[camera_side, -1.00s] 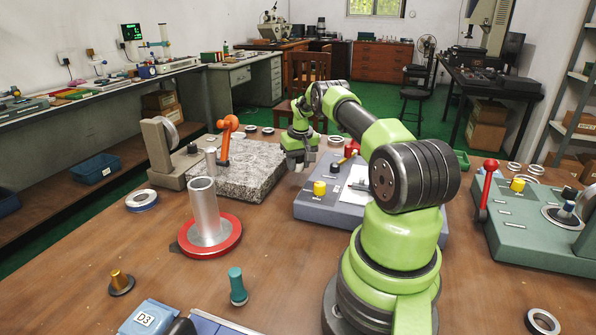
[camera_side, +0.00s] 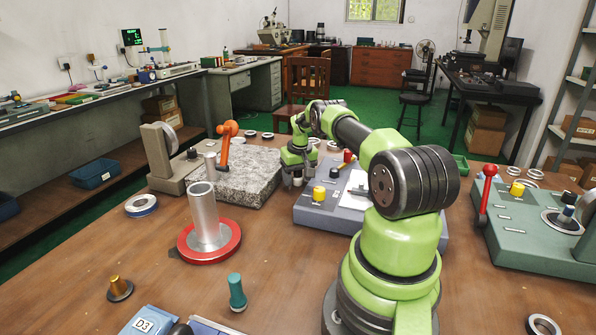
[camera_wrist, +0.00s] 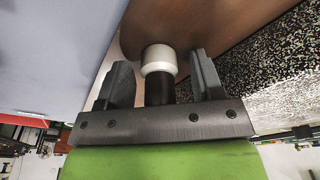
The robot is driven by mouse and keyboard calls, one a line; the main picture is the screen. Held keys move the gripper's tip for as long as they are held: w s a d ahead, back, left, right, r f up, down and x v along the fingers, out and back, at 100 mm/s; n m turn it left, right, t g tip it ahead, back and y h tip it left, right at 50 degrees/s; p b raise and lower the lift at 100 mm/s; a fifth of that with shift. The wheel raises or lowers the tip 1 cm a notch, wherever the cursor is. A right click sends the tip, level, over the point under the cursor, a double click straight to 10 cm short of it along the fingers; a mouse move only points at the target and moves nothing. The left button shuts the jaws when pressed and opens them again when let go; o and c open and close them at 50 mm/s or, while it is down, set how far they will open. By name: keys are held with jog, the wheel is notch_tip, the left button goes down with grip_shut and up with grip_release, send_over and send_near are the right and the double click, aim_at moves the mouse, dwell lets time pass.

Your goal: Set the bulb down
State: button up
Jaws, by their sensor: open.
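My gripper (camera_side: 293,180) is low between the speckled granite block and the blue-grey console in the side view. In the wrist view its two dark fingers (camera_wrist: 164,80) stand apart. Between them is a small piece with a white rounded end and a black body, which I take to be the bulb (camera_wrist: 158,60). A gap shows between it and each finger. The brown table lies beyond its white end. In the side view the bulb is too small and too covered by my gripper to make out clearly. I cannot tell whether it touches the table.
The granite block (camera_side: 240,180) with an orange lever (camera_side: 225,140) stands left of my gripper. The blue-grey console (camera_side: 325,208) with knobs is close on the right. A metal tube (camera_side: 205,215) on a red disc stands nearer the camera. The front table middle is fairly clear.

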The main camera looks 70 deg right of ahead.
aim_at(299, 180)
notch_tip(299, 180, up, 12)
jog(key=a, duration=0.2)
jog(key=w+a+r+n+t, duration=0.2)
jog(key=w+a+r, duration=0.2)
jog(key=a+r, duration=1.2)
jog(key=s+a+r+t, duration=0.2)
jog(key=a+r, duration=0.2)
jog(key=a, duration=0.5)
jog(key=s+a+f+n+t+y, duration=0.1)
jog(key=s+a+n+t+y, duration=0.1)
jog(key=s+a, duration=1.2)
jog(key=shift+s+a+n+y, duration=0.25)
jog(key=shift+s+n+y, duration=0.15)
jog(key=shift+n+y, duration=0.15)
